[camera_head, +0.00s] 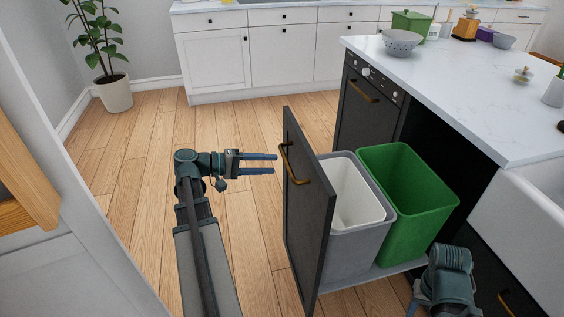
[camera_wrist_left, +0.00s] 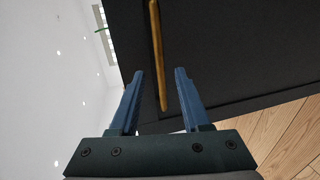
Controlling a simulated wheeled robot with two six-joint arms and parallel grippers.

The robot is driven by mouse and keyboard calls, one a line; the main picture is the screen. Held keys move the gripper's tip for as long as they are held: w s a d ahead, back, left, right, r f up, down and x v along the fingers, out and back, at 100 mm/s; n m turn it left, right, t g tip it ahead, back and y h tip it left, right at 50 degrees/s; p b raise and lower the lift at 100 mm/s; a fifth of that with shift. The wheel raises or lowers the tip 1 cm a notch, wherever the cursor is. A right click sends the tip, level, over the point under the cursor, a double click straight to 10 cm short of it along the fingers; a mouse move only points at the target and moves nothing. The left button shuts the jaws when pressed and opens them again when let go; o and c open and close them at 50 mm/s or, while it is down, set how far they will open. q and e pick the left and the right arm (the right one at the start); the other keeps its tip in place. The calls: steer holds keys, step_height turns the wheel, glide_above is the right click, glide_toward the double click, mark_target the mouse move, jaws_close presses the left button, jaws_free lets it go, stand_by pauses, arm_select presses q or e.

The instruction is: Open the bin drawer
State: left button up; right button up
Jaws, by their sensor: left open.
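The bin drawer stands pulled out from the island, its dark front panel (camera_head: 308,225) facing left. Behind the panel sit a grey bin with a white liner (camera_head: 355,200) and a green bin (camera_head: 408,200). A brass handle (camera_head: 290,165) is on the panel's outer face. My left gripper (camera_head: 275,164) is open and empty, fingers pointing right, just left of the handle. In the left wrist view, the handle (camera_wrist_left: 156,45) lines up between the fingers (camera_wrist_left: 159,72) against the dark panel; I cannot tell how deep it reaches.
A dark oven front (camera_head: 365,105) and the marble-topped island (camera_head: 460,95) stand behind the drawer, with a white sink (camera_head: 530,215) at right. Part of my right arm is at bottom right. A potted plant (camera_head: 115,92) stands far left.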

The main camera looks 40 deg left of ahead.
arm_select(q)
steer(key=p+v, duration=0.1)
steer(key=v, duration=0.6)
steer(key=shift+s, duration=0.15)
arm_select(e)
steer(key=shift+r, duration=0.75)
arm_select(q)
steer(key=shift+a, duration=0.1)
